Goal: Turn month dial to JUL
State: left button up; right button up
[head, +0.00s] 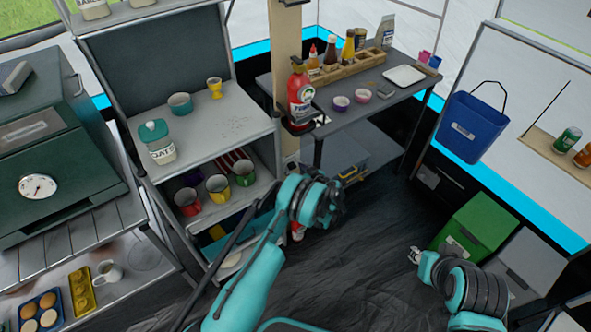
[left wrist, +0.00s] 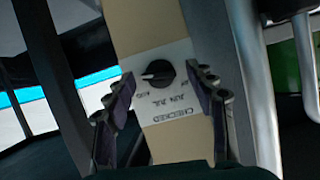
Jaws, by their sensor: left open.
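In the left wrist view, the month dial (left wrist: 158,74) is a round black knob on a white plate (left wrist: 172,112) fixed to a tan post. Its white pointer mark points left. Small month words, including JUN and JUL, curve below the knob, with CHECKED printed lower; the lettering is tilted and small. My left gripper (left wrist: 163,80) is open, its dark fingers on either side of the knob, with no clear contact visible.
A red fire extinguisher (head: 300,95) hangs on the post (head: 284,55). A shelf unit (head: 215,115) with mugs stands left, and a table (head: 345,115) with bottles and bowls stands right. My right arm (head: 470,285) is at lower right, near a green box (head: 475,228).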

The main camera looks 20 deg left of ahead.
pick_arm(q)
jog(key=v, duration=1.2)
jog(key=shift+d, duration=0.1)
